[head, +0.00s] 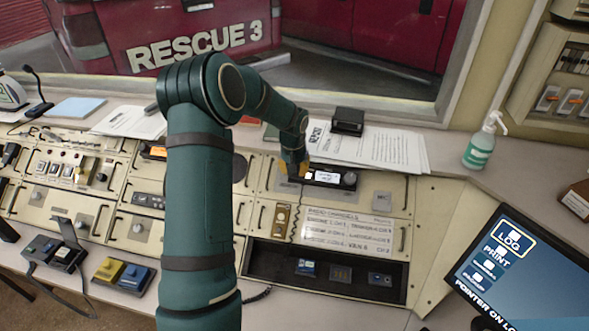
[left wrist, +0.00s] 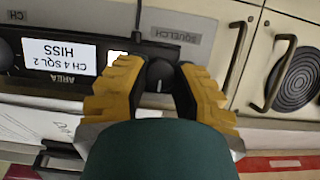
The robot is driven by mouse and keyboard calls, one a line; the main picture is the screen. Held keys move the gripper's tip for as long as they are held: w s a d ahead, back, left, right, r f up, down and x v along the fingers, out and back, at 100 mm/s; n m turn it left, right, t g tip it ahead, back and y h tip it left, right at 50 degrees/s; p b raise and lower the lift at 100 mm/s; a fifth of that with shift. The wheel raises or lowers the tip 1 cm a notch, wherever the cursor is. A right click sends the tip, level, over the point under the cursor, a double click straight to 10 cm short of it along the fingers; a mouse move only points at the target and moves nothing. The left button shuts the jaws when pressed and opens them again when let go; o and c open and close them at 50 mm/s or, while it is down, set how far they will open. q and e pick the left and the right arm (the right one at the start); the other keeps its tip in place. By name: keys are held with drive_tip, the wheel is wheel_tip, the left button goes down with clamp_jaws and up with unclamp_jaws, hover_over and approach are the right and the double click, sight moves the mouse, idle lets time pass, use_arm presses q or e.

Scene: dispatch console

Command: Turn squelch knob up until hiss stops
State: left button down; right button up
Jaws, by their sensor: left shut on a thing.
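The squelch knob (left wrist: 160,72) is a dark round knob beside the printed SQUELCH label (left wrist: 181,37) in the left wrist view. My left gripper (left wrist: 158,76) has its yellow fingers on both sides of it and is shut on it. In the head view, the left gripper (head: 293,168) is at the left end of the radio panel and hides the knob. The radio display (left wrist: 59,57) appears upside down in the wrist view and reads CH 4 SQL 2 HISS. It also shows in the head view (head: 327,177). My right gripper is in neither view.
Another knob (head: 350,178) sits right of the display. Papers (head: 385,150) and a small black box (head: 347,121) lie behind the panel. A soap bottle (head: 482,142) and a monitor (head: 520,265) stand at right. A coiled cord (head: 298,213) hangs below the gripper.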

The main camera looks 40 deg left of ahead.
use_arm(q)
drive_tip(key=c, duration=1)
unclamp_jaws()
drive_tip(key=shift+o, duration=0.2)
wheel_tip(320, 180, up, 12)
drive_tip(key=s+d, duration=0.1)
drive_tip(key=s, duration=0.1)
drive_tip(key=shift+f, duration=0.15)
